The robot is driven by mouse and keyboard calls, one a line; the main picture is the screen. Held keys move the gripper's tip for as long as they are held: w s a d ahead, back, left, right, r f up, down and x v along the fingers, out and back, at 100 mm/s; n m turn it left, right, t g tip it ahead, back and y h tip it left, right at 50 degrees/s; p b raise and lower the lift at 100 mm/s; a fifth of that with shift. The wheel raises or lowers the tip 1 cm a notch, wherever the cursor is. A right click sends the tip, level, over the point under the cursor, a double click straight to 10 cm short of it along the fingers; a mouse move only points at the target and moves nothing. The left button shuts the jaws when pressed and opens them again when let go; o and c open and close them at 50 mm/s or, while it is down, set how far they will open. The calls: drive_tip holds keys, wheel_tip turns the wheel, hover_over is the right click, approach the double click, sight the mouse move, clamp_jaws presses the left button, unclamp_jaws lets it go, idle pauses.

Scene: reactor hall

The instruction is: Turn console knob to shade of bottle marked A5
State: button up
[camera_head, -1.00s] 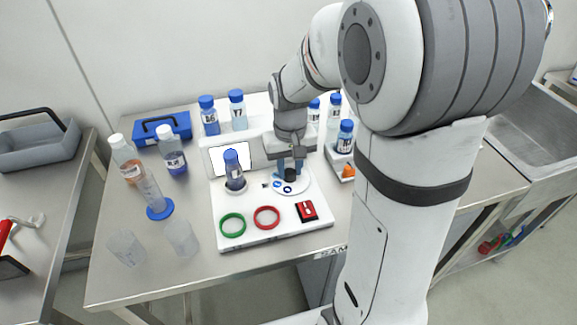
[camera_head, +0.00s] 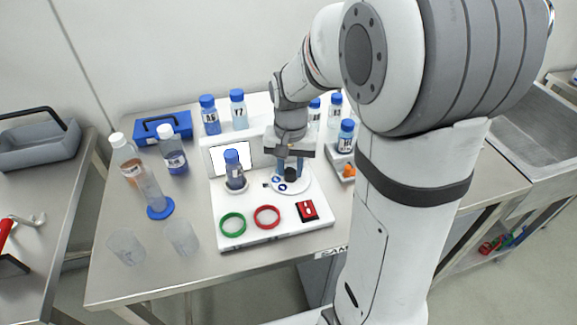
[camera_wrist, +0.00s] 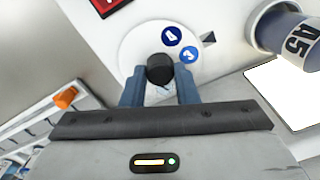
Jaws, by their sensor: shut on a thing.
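The white console (camera_head: 247,225) stands on the steel table. Its black knob (camera_wrist: 159,68) sits on a round white dial (camera_wrist: 135,42), with blue spots marked 4 and 3 beside it. My gripper (camera_wrist: 160,84) is shut on the knob, one blue-grey finger on each side; it also shows in the head view (camera_head: 290,172). The bottle marked A5 (camera_wrist: 285,38) stands upright in a round holder on the console, left of the knob in the head view (camera_head: 234,168). It has a blue cap and bluish contents. The rest of the dial is hidden behind my gripper.
A green ring (camera_head: 233,224), a red ring (camera_head: 266,217) and a red switch block (camera_head: 307,210) are on the console front. A white screen (camera_head: 231,158) stands behind the A5 bottle. More bottles stand behind and right; clear beakers (camera_head: 126,247) stand left.

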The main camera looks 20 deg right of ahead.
sight(290, 170)
drive_tip(key=shift+m, duration=1.2)
drive_tip(key=o, duration=1)
drive_tip(key=shift+r, duration=0.1)
wheel_tip(290, 170, up, 8)
drive_tip(key=shift+f, duration=0.2)
